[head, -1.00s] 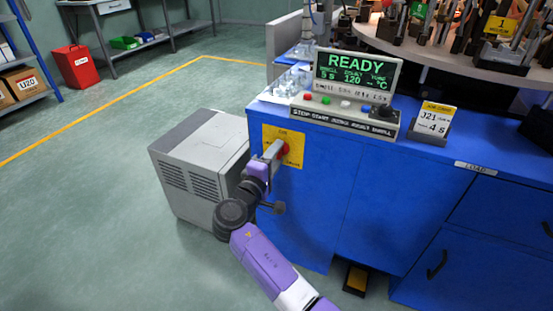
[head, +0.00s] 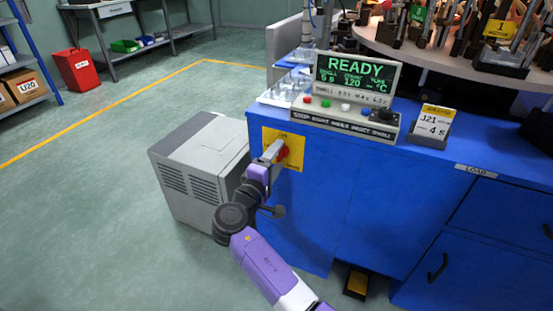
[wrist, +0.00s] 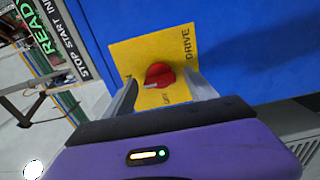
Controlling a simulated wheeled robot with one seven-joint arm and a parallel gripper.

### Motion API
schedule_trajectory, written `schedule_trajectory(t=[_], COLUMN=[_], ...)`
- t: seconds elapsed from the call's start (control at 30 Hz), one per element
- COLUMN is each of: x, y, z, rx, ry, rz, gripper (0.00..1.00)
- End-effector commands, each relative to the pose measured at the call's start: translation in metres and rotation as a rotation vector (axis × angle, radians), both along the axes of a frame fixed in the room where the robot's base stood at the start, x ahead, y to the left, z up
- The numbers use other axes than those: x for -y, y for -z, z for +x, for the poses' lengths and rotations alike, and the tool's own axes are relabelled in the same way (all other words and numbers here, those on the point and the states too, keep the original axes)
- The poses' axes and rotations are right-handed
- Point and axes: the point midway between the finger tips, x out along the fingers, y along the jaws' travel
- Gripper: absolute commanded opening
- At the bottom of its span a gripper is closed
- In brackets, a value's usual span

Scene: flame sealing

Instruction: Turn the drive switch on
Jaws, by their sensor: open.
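The drive switch is a red rotary knob (wrist: 159,75) on a yellow plate (wrist: 137,56) marked DRIVE, on the side of a blue cabinet (head: 313,215). In the head view the red knob (head: 283,153) shows just past my fingers. My gripper (head: 274,152) is at the plate. In the wrist view my gripper (wrist: 162,93) is open, with one finger to the left of the knob and one to the right. The knob sits between them, and I cannot tell whether either finger touches it. A pale pointer mark shows on the knob's lower left.
A control panel with a READY screen (head: 355,72) and several buttons stands on the cabinet top, beside a J21 card (head: 433,121). A grey vented box (head: 197,165) stands on the floor left of my arm. A yellow-and-black pedal (head: 356,284) is at the cabinet's base.

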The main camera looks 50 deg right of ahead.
Motion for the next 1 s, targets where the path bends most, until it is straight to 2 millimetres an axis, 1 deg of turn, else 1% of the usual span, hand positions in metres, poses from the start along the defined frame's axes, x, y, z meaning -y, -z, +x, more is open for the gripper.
schedule_trajectory(t=[0.17, 0.4, 0.5, 0.67, 1.0], x=[-0.019, -0.056, -0.066, -0.073, -0.073], y=[-0.001, -0.001, 0.000, 0.000, 0.001], z=[-0.006, -0.019, -0.023, -0.026, -0.026], rx=[-0.001, -0.001, 0.000, 0.000, 0.000], ry=[-0.003, -0.004, -0.003, -0.001, -0.001], rz=[0.000, 0.000, 0.001, 0.000, 0.000], gripper=[0.65, 0.65, 0.65, 0.65, 0.65])
